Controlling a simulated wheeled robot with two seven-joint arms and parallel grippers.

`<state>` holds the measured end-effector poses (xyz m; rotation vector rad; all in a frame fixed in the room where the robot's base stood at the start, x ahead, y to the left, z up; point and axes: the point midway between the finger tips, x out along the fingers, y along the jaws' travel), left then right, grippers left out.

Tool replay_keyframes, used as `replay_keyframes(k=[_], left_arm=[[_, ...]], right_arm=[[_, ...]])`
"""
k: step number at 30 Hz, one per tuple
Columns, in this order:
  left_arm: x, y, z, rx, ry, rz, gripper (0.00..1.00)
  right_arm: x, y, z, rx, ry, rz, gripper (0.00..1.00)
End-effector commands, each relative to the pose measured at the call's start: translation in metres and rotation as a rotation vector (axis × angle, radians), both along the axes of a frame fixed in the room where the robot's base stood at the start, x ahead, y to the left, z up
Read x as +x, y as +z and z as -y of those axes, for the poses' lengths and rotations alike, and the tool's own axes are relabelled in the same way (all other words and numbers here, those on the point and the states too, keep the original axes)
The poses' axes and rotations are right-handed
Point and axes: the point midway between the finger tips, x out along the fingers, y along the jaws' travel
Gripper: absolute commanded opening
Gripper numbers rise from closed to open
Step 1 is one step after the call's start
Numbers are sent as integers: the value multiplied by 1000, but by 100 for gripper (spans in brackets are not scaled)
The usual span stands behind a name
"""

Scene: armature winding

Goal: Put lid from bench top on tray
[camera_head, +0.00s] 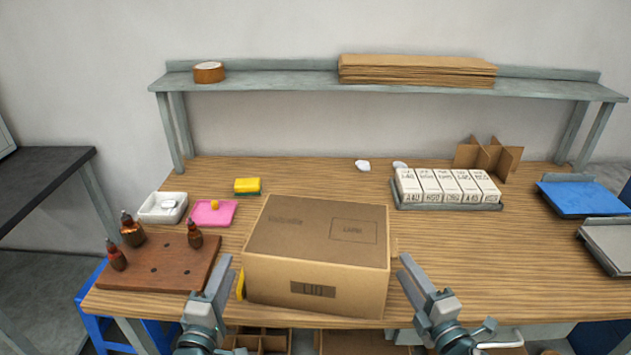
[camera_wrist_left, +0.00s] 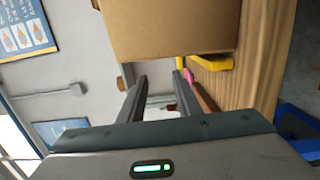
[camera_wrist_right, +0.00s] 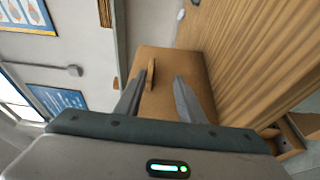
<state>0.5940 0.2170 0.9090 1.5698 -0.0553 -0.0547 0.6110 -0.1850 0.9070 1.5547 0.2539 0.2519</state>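A large closed cardboard box marked "LID" (camera_head: 316,257) stands at the front middle of the bench top. A grey tray (camera_head: 450,207) at the back right holds a row of several white printed cartons (camera_head: 447,187). My left gripper (camera_head: 223,270) is just left of the box, apart from it, and its fingers also show spread in the left wrist view (camera_wrist_left: 160,80). My right gripper (camera_head: 406,268) is just right of the box. In the right wrist view its fingers (camera_wrist_right: 165,80) are spread with the box beyond them. Both are empty.
Cardboard dividers (camera_head: 487,156) and a blue tray (camera_head: 580,198) are at right. A shelf (camera_head: 290,84) spans the back.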

Motion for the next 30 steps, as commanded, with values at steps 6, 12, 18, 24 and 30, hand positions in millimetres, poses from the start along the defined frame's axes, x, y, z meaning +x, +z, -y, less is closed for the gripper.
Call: replay_keyframes(k=[6, 12, 18, 24, 30], left_arm=[[0, -10, 0, 0, 0, 0, 31], [0, -15, 0, 0, 0, 0, 31], [0, -16, 0, 0, 0, 0, 31], [0, -16, 0, 0, 0, 0, 31], [0, -16, 0, 0, 0, 0, 31]], right_arm=[[-40, -5, 13, -2, 0, -7, 32], [-62, -3, 20, -1, 0, -5, 32], [-71, -1, 23, 0, -1, -3, 32], [-71, -1, 23, 0, 0, -2, 32], [-71, 0, 23, 0, 0, -2, 32]])
